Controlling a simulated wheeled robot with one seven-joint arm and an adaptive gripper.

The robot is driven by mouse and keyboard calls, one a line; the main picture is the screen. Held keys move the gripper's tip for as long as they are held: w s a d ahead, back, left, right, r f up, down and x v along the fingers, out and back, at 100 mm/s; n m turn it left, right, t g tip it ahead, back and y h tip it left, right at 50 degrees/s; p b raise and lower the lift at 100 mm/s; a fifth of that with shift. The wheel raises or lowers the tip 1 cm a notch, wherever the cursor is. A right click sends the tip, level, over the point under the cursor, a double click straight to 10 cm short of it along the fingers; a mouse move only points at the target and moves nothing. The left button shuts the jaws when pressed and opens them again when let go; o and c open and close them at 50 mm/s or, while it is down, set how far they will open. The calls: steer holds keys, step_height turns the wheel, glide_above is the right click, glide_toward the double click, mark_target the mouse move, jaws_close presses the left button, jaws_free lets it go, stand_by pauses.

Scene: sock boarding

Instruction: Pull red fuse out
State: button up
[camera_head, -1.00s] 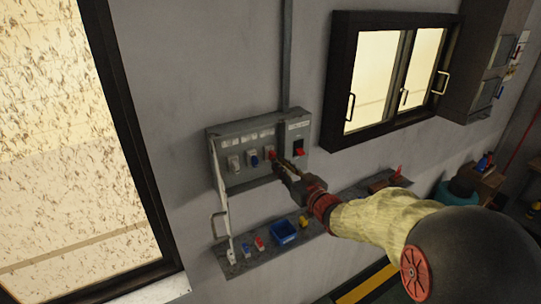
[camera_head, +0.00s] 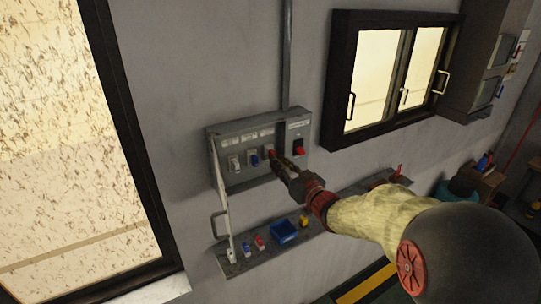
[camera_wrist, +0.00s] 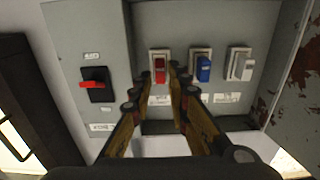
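The red fuse (camera_wrist: 160,68) sits in its white holder in the grey fuse box; it also shows in the head view (camera_head: 270,153). My gripper (camera_wrist: 156,76) is open, with its two fingertips on either side of the red fuse in the wrist view. In the head view my gripper (camera_head: 279,161) reaches the box from the lower right, close to the fuse. I cannot tell whether the fingers touch it. A blue fuse (camera_wrist: 203,67) and a white fuse (camera_wrist: 246,66) sit in the same row.
A black switch with a red lever (camera_wrist: 93,85) is beside the row. The box door (camera_head: 221,190) hangs open at the left. A shelf below holds a blue bin (camera_head: 284,232), small red and blue fuses (camera_head: 259,243) and a yellow item (camera_head: 303,221). A window (camera_head: 390,78) is above right.

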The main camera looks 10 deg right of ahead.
steer(key=shift+b+x, duration=0.55)
steer(key=shift+x, duration=1.4)
steer(key=shift+s+d, duration=0.1)
steer(key=shift+s, duration=0.1)
stand_by(0.5)
steer(key=shift+c, duration=0.7)
jaws_close()
